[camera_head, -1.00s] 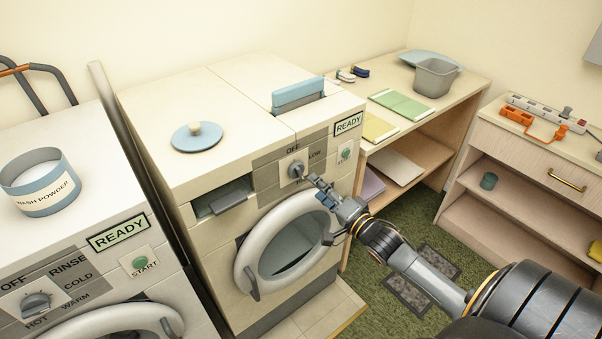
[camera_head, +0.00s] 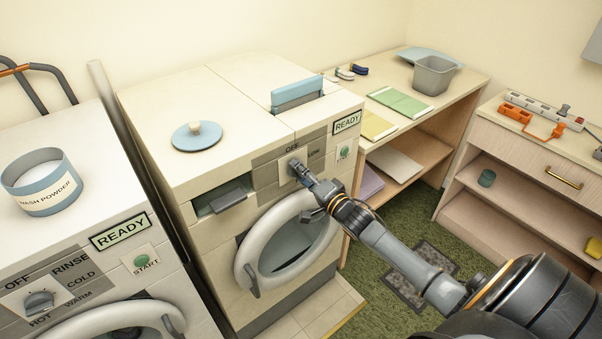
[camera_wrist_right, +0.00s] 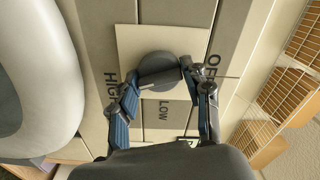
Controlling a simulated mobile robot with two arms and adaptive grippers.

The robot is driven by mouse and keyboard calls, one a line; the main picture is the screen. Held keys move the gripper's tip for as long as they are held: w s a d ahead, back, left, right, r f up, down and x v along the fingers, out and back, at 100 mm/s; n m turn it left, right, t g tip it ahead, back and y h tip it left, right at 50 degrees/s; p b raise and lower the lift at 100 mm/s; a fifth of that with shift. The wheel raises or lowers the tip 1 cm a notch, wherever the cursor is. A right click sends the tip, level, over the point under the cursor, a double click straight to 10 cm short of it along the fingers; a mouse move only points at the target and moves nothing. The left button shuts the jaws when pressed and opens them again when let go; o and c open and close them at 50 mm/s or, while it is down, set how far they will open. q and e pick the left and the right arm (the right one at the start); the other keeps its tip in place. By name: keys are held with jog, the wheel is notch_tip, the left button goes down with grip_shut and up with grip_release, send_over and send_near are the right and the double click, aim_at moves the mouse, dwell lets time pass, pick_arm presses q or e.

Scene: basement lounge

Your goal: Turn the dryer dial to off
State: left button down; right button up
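The dryer (camera_head: 215,85) is the cream machine in the middle of the head view. Its grey round dial (camera_wrist_right: 160,72) shows in the wrist view on a pale square plate, with HIGH to the left, LOW below and OFF to the right. My right gripper (camera_head: 304,174) is at the dial in the head view and largely covers it. In the wrist view its fingers are apart, with the tips on either side of the dial. I cannot tell whether both tips touch it, or where the dial points. My left gripper is not in view.
The dryer's round door (camera_head: 252,252) is below the dial. A washer (camera_head: 105,212) with a wash powder tub (camera_head: 45,203) stands to the left. A wooden desk (camera_head: 470,85) and a drawer cabinet (camera_head: 530,158) stand to the right. Green carpet (camera_head: 420,215) lies between them.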

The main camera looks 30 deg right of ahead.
jog(key=c, duration=0.3)
